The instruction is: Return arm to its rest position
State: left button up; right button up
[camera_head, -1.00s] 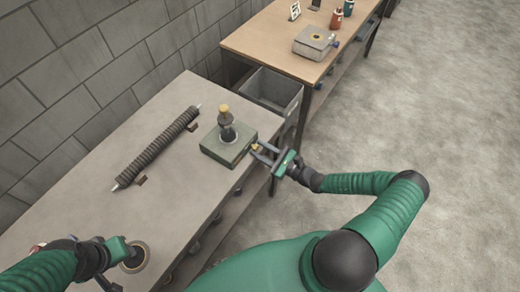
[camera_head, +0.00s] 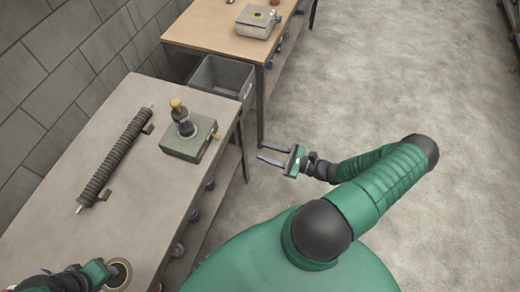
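My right gripper (camera_head: 272,154) is open and empty. It hangs over the floor, just right of the grey workbench (camera_head: 105,120) and clear of the green box. My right arm (camera_head: 385,180) bends out over the floor on the right. My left gripper (camera_head: 75,280) is only partly in view at the lower left, by the bench's front edge near a round disc (camera_head: 118,274); its fingers are not clearly seen. The green box (camera_head: 187,148) stands on the bench with a dark, yellow-topped fitting (camera_head: 183,118) on it. The dark ribbed mesh tube (camera_head: 115,160) lies on the bench in its supports.
A grey open bin (camera_head: 222,78) stands between the grey bench and a wooden table (camera_head: 215,27). A pale box (camera_head: 256,20) is on that table. A block wall (camera_head: 60,60) runs along the left. The floor (camera_head: 400,80) to the right is clear.

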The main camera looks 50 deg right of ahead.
jog(key=s+a+r+n+g+y, duration=0.15)
jog(key=s+a+n+g, duration=0.35)
jog(key=a+n+g, duration=0.95)
jog(key=w+a+r+n+h, duration=0.2)
jog(key=r+n+h, duration=0.2)
jog(key=r+n, duration=0.2)
jog(key=w+a+r+n+h, duration=0.2)
jog(key=w+r+n+h, duration=0.1)
jog(key=r+n, duration=0.4)
jog(key=shift+a+r+n+h, duration=0.2)
jog(key=shift+n+h, duration=0.25)
jog(key=shift+h, duration=0.2)
jog(key=shift+d+t, duration=0.25)
jog(key=shift+d, duration=0.1)
